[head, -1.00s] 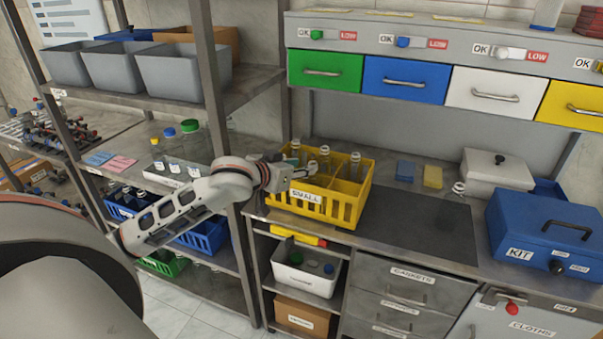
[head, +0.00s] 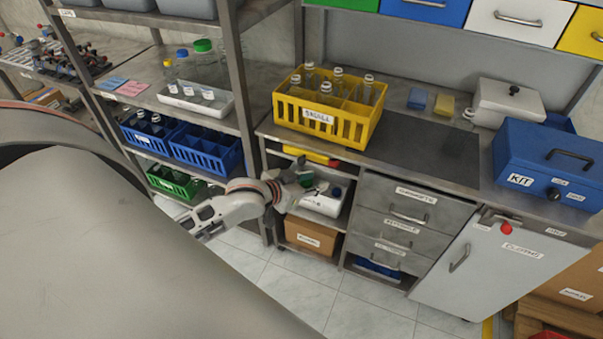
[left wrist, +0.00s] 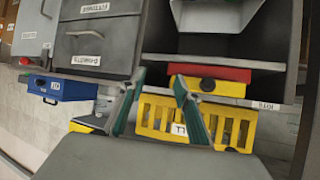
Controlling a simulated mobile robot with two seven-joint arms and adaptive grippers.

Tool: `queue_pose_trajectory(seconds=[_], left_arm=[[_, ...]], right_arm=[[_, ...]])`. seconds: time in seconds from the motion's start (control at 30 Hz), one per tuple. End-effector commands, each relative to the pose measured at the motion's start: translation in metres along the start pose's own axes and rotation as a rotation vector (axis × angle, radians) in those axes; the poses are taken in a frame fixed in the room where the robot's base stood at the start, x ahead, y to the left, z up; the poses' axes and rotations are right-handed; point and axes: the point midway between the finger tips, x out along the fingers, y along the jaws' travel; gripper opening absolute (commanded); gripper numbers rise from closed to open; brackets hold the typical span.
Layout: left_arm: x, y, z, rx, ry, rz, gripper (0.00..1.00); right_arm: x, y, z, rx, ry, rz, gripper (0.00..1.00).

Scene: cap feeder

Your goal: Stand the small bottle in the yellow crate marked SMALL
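The yellow crate marked SMALL (head: 345,131) stands on the bench. Several clear bottles with pale caps, one of them at its front (head: 325,94), stand upright in its compartments; I cannot tell them apart by size. The crate also shows upside down in the left wrist view (left wrist: 154,112). My left gripper (head: 307,178) is below the bench edge, in front of the shelf under the crate, clear of the crate. In the left wrist view its two dark green fingers (left wrist: 158,103) are spread apart with nothing held between them. My right gripper is out of view.
A white bin (head: 325,202) sits on the shelf behind my left gripper. A dark mat (head: 425,145) lies right of the crate, then a blue KIT box (head: 545,165). A rack at left holds a white tray (head: 195,101) and blue crates (head: 205,152).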

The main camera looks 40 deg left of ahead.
Motion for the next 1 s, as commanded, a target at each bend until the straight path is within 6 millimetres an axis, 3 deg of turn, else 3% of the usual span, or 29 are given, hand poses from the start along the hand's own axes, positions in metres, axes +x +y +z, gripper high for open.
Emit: queue_pose_trajectory(seconds=[0.03, 0.1, 0.2, 0.33, 0.5, 1.0], left_arm=[[-0.007, 0.027, 0.047, 0.000, -0.031, 0.016, 0.33], [-0.020, 0.057, 0.095, 0.027, -0.055, 0.027, 0.33], [-0.043, 0.093, 0.150, 0.064, -0.086, 0.037, 0.33], [-0.069, 0.127, 0.195, 0.103, -0.114, 0.041, 0.33], [-0.084, 0.143, 0.215, 0.131, -0.127, 0.042, 0.33], [-0.084, 0.144, 0.216, 0.133, -0.127, 0.043, 0.33]], right_arm=[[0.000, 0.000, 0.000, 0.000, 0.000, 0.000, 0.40], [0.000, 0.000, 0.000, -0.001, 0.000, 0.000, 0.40], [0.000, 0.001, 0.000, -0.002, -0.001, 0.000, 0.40], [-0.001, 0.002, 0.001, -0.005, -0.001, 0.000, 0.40], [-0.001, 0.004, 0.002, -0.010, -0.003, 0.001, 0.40], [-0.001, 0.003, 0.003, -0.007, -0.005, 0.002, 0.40]])
